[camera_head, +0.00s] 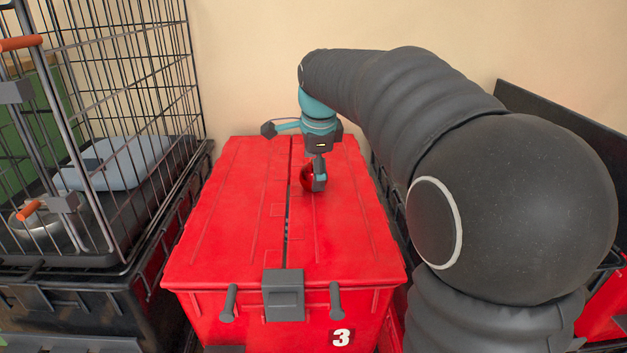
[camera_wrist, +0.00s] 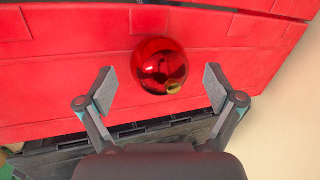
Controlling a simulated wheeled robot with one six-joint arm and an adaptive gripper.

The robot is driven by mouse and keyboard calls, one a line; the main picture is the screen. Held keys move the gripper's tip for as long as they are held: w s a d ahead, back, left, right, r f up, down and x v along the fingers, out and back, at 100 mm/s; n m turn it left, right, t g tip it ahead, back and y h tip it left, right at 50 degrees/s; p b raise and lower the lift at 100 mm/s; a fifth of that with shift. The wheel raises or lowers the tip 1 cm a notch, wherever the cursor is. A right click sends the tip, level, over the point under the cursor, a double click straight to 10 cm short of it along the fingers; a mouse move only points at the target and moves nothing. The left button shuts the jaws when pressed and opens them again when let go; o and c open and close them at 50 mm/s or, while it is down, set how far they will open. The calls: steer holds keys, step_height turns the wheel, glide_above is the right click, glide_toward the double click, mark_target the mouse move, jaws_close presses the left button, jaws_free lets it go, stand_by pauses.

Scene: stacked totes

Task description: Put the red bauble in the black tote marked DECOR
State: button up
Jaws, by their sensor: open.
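The red bauble (camera_wrist: 160,66) is a shiny ball resting on the closed lid of a red tote (camera_head: 240,235) marked 3. In the head view the bauble (camera_head: 307,179) is partly hidden behind my gripper (camera_head: 319,180). My gripper points down at the bauble. In the wrist view my gripper (camera_wrist: 158,88) is open, with one finger on each side of the bauble and a gap on both sides. No DECOR marking is readable in either view. Black totes stand on both sides of the red tote.
A wire cage (camera_head: 125,90) with a pale blue cushion (camera_head: 125,163) and a metal bowl stands on the black tote (camera_head: 75,315) at left. A beige wall (camera_head: 250,60) rises behind. A black upright panel (camera_head: 560,120) is at right. The front of the red lid is clear.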

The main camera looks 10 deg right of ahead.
steer(key=x, duration=0.2)
steer(key=shift+f, duration=0.4)
steer(key=c, duration=1.2)
steer(key=shift+r, duration=0.15)
